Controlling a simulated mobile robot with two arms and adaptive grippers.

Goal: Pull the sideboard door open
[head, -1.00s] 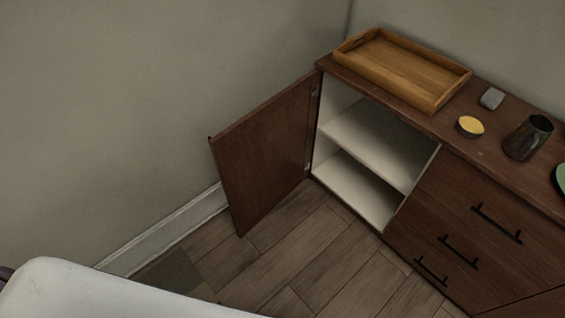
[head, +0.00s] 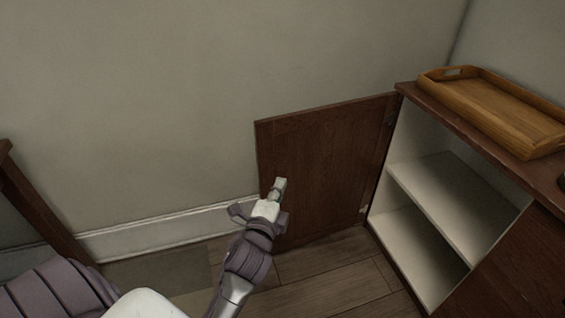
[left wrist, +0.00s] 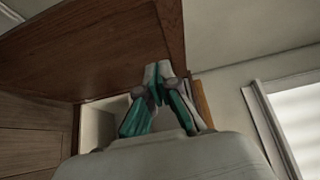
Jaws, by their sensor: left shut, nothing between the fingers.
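The sideboard door (head: 325,165) stands wide open in the head view, swung out to the left toward the wall. It shows its brown wooden inner face. The sideboard (head: 408,92) stands at the right with its white, empty shelf compartment (head: 450,190) exposed. My left gripper (head: 279,186) is shut and empty, in front of the lower left part of the door; I cannot tell whether it touches. In the left wrist view its fingertips (left wrist: 158,68) are together, with a brown wooden panel (left wrist: 110,40) behind them. My right gripper is not in view.
A wooden tray (head: 495,110) lies on top of the sideboard. A brown wooden leg (head: 40,205) of some furniture stands at the left edge. Bare wooden floor (head: 335,280) lies before the compartment. The wall (head: 180,100) is close behind the door.

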